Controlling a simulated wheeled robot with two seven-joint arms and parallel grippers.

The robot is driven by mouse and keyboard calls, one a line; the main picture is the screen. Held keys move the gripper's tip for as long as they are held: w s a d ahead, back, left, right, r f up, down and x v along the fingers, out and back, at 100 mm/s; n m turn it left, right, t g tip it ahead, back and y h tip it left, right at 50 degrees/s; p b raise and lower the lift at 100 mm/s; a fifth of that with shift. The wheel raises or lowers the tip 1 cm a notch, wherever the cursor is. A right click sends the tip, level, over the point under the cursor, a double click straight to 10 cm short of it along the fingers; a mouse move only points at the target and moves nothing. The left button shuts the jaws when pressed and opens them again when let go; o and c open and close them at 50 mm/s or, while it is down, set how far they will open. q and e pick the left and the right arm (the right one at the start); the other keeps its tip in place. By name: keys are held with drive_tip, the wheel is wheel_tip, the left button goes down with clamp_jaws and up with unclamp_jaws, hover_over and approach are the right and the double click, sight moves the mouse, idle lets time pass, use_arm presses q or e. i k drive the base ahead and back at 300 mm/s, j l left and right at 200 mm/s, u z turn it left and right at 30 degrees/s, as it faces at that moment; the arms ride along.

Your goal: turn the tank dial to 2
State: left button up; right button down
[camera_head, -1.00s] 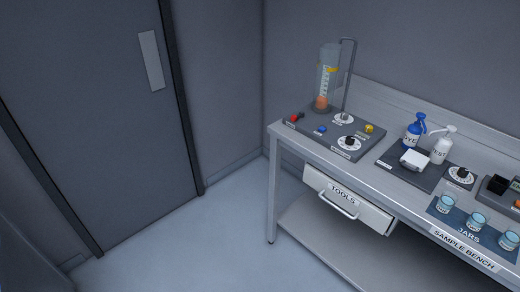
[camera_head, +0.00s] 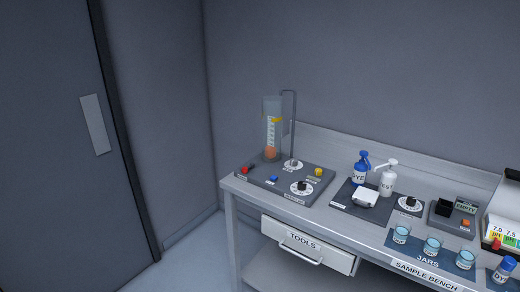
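A dark control panel (camera_head: 262,187) lies on the left end of the bench, with a clear graduated tank (camera_head: 272,128) standing at its back. An orange ball-like object (camera_head: 270,153) sits at the tank's bottom. The panel carries a white dial with a black knob (camera_head: 302,187) at its front right and a smaller white dial (camera_head: 293,165) behind it. Their numbers and labels are too small to read, so I cannot tell the settings or which one is the tank dial. Neither of my grippers is in view.
The panel also holds red (camera_head: 245,170), blue (camera_head: 274,179) and yellow (camera_head: 318,171) controls. A bent pipe (camera_head: 294,120) rises beside the tank. Farther right stand DYE (camera_head: 360,170) and TEST (camera_head: 388,178) bottles, another dial (camera_head: 409,204) and several jars. Floor left of the bench is clear.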

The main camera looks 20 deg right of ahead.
sight(294, 161)
drive_tip(key=i+l+z, duration=0.1)
drive_tip(key=l, duration=0.35)
drive_tip(key=i+l+z, duration=0.1)
drive_tip(key=l, duration=0.3)
drive_tip(key=i+l+z, duration=0.1)
drive_tip(key=i+l, duration=0.2)
drive_tip(key=l, duration=0.15)
drive_tip(key=i+l+z, duration=0.15)
drive_tip(key=l, duration=0.25)
